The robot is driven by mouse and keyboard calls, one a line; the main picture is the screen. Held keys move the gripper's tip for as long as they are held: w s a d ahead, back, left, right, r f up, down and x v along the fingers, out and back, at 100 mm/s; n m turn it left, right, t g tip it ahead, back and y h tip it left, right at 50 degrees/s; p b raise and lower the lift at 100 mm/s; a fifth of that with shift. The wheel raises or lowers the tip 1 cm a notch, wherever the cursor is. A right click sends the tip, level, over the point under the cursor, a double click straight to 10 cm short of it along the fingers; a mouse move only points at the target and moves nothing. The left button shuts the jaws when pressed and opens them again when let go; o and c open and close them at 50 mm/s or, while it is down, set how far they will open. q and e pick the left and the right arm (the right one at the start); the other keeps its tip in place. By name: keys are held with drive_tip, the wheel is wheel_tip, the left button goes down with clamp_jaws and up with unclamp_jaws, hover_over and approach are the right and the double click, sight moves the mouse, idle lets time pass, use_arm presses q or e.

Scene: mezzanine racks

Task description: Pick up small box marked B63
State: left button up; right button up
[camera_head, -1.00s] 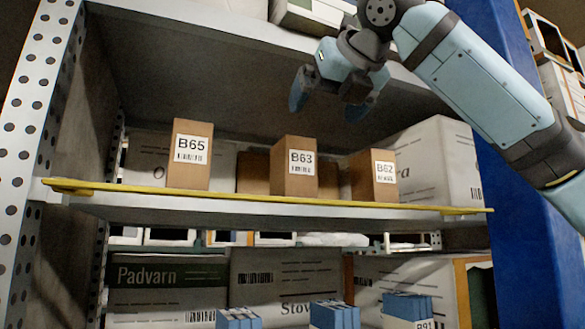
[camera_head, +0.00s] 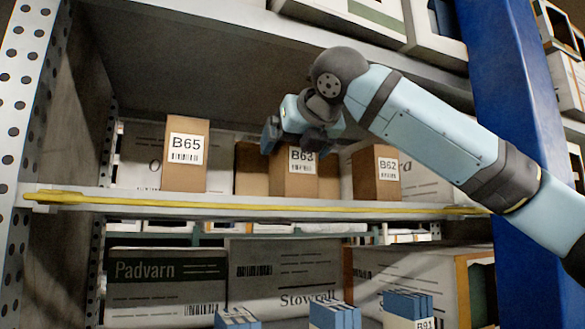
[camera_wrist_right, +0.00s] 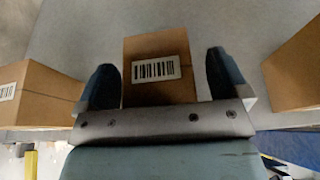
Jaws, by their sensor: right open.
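The small brown box marked B63 (camera_head: 293,185) stands upright on the shelf, between boxes B65 and B62. Its white label shows just under my right gripper, and its top is hidden behind the gripper. My right gripper (camera_head: 298,145) is open at the box's upper part in the head view. In the right wrist view, a brown box with a barcode label (camera_wrist_right: 157,65) shows between the two spread fingers of the right gripper (camera_wrist_right: 164,80), with gaps on both sides. I cannot tell how deep the fingers reach around it. My left gripper is not in view.
Box B65 (camera_head: 186,172) stands to the left and box B62 (camera_head: 376,175) to the right. A yellow bar (camera_head: 250,205) runs along the shelf's front edge. Larger cartons stand behind. A blue post (camera_head: 515,90) rises at the right, and another shelf is overhead.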

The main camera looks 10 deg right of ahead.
drive_tip(key=shift+s+r, duration=0.15)
drive_tip(key=shift+s, duration=0.15)
drive_tip(key=c, duration=0.5)
drive_tip(key=shift+w, duration=0.1)
drive_tip(key=c, duration=0.6)
